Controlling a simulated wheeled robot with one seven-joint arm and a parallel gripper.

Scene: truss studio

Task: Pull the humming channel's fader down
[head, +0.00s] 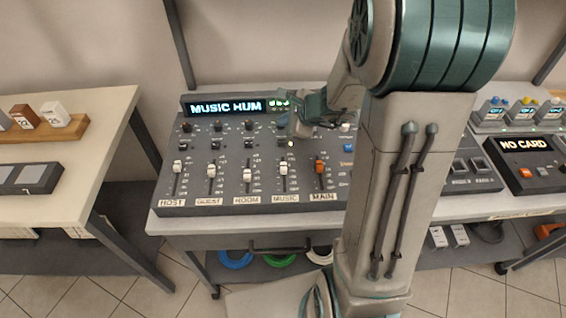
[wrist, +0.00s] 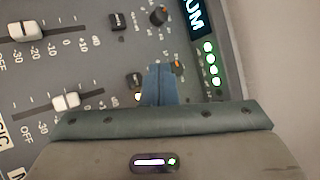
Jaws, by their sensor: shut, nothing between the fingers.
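The grey mixer (head: 233,197) has a row of faders labelled HOST, GUEST, ROOM, MUSIC and MAIN. Its display (head: 226,107) reads "MUSIC HUM". The white MUSIC fader cap (head: 283,170) stands in the upper part of its slot, higher than the ROOM cap (head: 247,175). In the wrist view the MUSIC cap (wrist: 66,101) is clear of my fingers. A small lamp (wrist: 138,97) glows in its channel. My gripper (head: 297,128) is shut and empty, over the knob area behind the MUSIC fader. Its blue fingertips (wrist: 160,85) hide part of the panel; contact cannot be told.
The orange MAIN fader (head: 320,167) is just right of MUSIC. The HOST (head: 177,166) and GUEST (head: 211,171) faders are further left. My arm covers the mixer's right side. A device reading "NO CARD" (head: 526,144) stands to the right. A side table (head: 90,150) is at left.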

